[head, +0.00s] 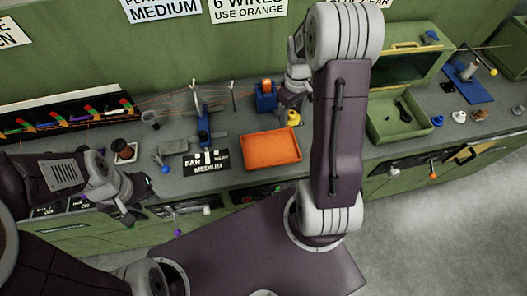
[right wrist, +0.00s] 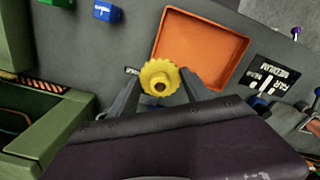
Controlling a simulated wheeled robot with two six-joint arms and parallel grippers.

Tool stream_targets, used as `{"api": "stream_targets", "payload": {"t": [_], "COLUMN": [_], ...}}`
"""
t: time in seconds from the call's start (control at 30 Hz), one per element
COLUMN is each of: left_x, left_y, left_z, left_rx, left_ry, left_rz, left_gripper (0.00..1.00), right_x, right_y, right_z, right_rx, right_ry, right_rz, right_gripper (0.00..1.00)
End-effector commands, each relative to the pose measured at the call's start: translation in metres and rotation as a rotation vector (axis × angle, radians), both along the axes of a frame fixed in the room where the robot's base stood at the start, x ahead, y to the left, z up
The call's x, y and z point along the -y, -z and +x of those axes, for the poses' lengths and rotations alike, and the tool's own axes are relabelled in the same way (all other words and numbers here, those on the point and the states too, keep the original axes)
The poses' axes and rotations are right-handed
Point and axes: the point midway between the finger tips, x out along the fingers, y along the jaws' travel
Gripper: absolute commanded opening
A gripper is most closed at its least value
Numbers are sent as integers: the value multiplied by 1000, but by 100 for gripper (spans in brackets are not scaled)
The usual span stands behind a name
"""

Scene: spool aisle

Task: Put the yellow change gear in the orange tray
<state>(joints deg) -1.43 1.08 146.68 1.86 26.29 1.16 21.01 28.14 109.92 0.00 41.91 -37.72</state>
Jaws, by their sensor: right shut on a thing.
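The yellow change gear (right wrist: 160,78) is held between the two fingers of my right gripper (right wrist: 160,90) in the right wrist view, its toothed face and centre hole showing. In the head view the gear (head: 294,118) shows below the right gripper, behind the right part of the tray's back edge. The orange tray (head: 271,148) lies empty on the bench; it also shows in the right wrist view (right wrist: 203,45), beyond the gear. My left gripper (head: 130,208) hangs in front of the bench at the left; its finger opening is unclear.
A blue block with an orange top (head: 266,96) stands behind the tray. A black-and-white label (head: 206,160) and a blue tool (head: 204,130) are left of it. An open green box (head: 398,118) is at the right, beyond my right arm.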

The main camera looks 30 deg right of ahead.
Motion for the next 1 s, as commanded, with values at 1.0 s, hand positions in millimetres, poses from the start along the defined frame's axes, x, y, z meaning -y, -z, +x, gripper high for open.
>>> {"api": "stream_targets", "payload": {"t": [1.0], "left_x": [0], "left_y": [-17], "left_z": [0], "left_rx": [0], "left_ry": [0], "left_rz": [0], "left_gripper": [36], "right_x": [-116], "right_y": [106], "right_z": [-13], "right_rx": [-3], "right_ry": [0], "right_rz": [0], "right_gripper": [5]}}
